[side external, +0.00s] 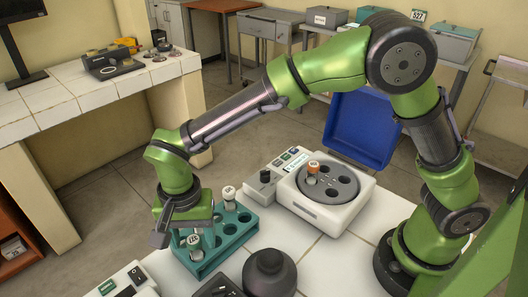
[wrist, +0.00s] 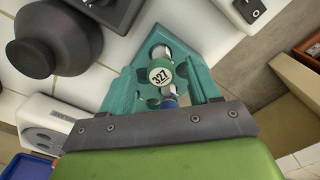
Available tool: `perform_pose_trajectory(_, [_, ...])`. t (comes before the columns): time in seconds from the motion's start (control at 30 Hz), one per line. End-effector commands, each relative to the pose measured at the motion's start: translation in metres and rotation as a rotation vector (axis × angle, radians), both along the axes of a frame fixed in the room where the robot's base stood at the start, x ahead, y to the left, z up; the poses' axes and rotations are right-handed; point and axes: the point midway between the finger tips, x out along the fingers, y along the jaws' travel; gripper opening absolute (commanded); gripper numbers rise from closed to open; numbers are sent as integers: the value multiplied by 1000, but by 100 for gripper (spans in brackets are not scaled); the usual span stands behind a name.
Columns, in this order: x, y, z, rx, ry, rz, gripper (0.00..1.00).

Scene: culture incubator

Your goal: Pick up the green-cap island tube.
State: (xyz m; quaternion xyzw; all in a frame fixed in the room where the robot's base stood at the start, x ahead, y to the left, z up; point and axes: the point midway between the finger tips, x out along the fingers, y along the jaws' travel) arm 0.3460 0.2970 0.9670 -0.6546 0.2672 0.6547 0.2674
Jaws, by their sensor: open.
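A green-cap tube (wrist: 160,72) marked 327 stands in the teal rack (wrist: 118,72), near the middle of the wrist view. In the side view, a cap with a white label (side external: 194,240) shows at the left part of the rack (side external: 212,262), just under my gripper (side external: 184,232). My gripper is open and low over that end of the rack, with its fingers beside the cap. I cannot tell whether they touch it. In the wrist view, the dark grey edge of my gripper (wrist: 160,127) hides the near part of the rack.
A white-capped tube (side external: 229,194) stands in the rack. A blue part (wrist: 170,101) shows close to the green cap. A white centrifuge (side external: 325,207) holding an orange-capped tube (side external: 313,168) stands behind right. A dark round vessel (side external: 269,273) is in front. White tiles between are clear.

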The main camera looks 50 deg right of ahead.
Motion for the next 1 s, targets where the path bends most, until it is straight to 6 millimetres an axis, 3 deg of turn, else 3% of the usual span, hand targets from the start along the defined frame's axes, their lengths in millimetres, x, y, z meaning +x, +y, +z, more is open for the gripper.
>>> perform_pose_trajectory(0.2, [0, 0, -30, -1, 1, 0, 61])
perform_pose_trajectory(0.5, [0, 1, -34, 0, 0, 0, 60])
perform_pose_trajectory(0.87, [0, 1, -34, 0, 0, 0, 4])
perform_pose_trajectory(1.0, [0, 1, -34, 0, 0, 1, 1])
